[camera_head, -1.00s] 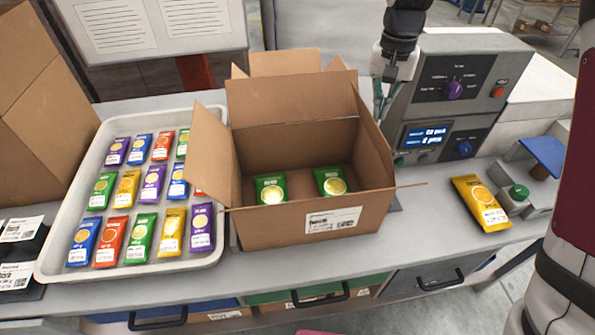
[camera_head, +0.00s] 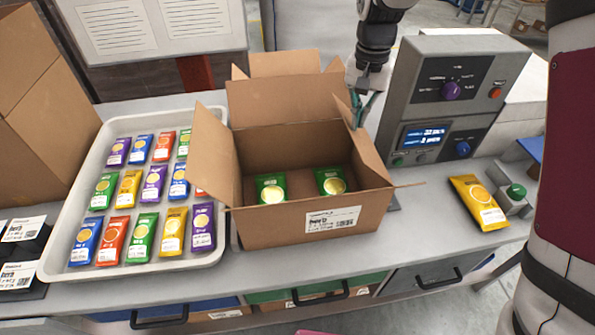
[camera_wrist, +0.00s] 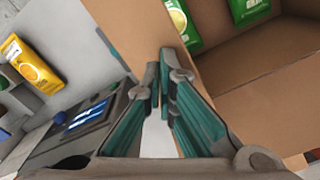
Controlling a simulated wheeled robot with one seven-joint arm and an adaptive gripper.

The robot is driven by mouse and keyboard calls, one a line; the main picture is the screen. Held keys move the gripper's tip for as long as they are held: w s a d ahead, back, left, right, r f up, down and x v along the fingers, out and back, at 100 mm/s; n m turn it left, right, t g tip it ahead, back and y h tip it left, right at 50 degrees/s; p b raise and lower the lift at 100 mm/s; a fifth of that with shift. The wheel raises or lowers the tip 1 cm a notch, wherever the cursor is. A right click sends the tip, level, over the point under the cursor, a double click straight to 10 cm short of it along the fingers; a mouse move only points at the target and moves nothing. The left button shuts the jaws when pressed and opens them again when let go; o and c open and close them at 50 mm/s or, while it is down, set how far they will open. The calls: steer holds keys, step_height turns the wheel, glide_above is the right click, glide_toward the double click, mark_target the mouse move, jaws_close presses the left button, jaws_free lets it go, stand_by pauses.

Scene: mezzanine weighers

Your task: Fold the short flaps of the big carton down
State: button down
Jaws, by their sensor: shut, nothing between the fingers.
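The big carton (camera_head: 280,222) stands open on the bench, with two green packets (camera_head: 271,188) (camera_head: 331,181) inside. Its left short flap (camera_head: 213,155) stands up and leans outward. Tall back flaps (camera_head: 285,100) stand upright behind the opening. The right side panel (camera_head: 368,150) slopes up towards my gripper; I cannot tell where wall ends and flap begins. My gripper (camera_head: 356,122) is shut and empty at the carton's back right corner. In the wrist view its fingertips (camera_wrist: 160,72) are beside a brown carton panel (camera_wrist: 205,75); whether they touch it is unclear.
A white tray (camera_head: 50,255) of coloured packets stands left of the carton. A grey weigher console (camera_head: 410,110) stands close on the right behind my gripper. A yellow packet (camera_head: 478,201) lies on the bench to the right. Another carton (camera_head: 45,110) is at far left.

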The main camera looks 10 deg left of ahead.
mark_target(346, 123)
steer(key=shift+s+a+f, duration=0.25)
steer(key=shift+a+f, duration=0.45)
steer(key=shift+s+a+f, duration=0.2)
steer(key=shift+a+f, duration=0.5)
steer(key=shift+s+a+f, duration=0.15)
steer(key=shift+a+f, duration=0.2)
steer(key=shift+f, duration=0.4)
steer(key=shift+s+a+f, duration=0.1)
steer(key=shift+a+f, duration=0.25)
steer(key=shift+f, duration=0.4)
steer(key=shift+f, duration=0.65)
step_height(346, 123, up, 9)
steer(key=p, duration=0.1)
steer(key=shift+f, duration=0.2)
